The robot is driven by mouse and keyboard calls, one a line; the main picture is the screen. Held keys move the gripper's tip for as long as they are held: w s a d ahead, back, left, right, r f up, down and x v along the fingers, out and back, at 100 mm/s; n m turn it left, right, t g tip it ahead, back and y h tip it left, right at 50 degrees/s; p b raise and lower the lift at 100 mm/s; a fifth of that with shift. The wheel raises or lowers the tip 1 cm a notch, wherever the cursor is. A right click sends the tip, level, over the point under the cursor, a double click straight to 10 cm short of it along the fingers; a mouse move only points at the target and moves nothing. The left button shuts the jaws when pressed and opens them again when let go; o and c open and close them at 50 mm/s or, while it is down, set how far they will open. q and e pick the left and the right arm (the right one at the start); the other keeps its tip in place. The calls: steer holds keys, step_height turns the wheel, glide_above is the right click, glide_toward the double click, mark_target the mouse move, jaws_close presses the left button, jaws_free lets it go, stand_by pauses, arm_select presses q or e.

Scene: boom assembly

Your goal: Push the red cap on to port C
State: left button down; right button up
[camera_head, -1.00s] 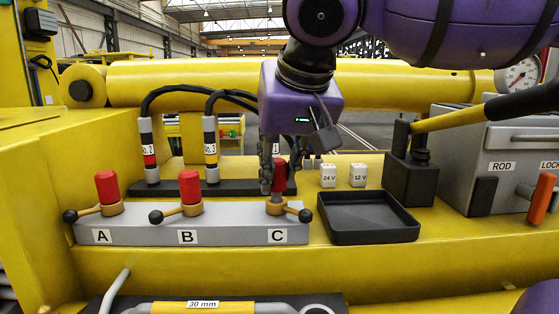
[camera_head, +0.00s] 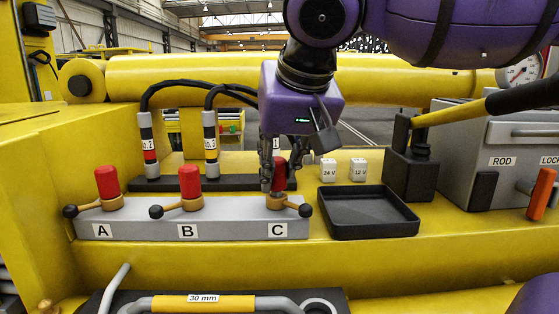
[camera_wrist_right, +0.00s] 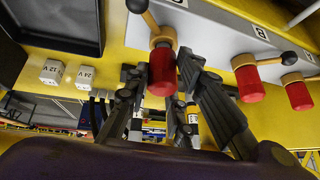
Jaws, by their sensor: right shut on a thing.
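My right gripper (camera_head: 279,182) points down over port C with its fingers on both sides of the red cap (camera_head: 280,168), shut on it. The cap is upright above the brass collar of port C (camera_head: 276,204). In the right wrist view, the cap (camera_wrist_right: 162,76) lines up with the collar (camera_wrist_right: 162,36). A short grey band shows between them, so the cap's lower edge stands a little off the brass. The label C (camera_head: 277,230) is on the front of the grey block (camera_head: 140,229). My left gripper is not in view.
Ports A and B carry red caps (camera_head: 107,182) (camera_head: 189,181), with black-knobbed levers beside them. An empty black tray (camera_head: 372,230) lies right of port C. Two white cubes (camera_head: 328,169) (camera_head: 358,169) stand behind the tray. Hoses (camera_head: 148,148) rise behind the block.

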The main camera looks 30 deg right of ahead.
steer(key=shift+f, duration=0.45)
steer(key=o, duration=1)
steer(key=shift+o, duration=0.2)
steer(key=v, duration=1.2)
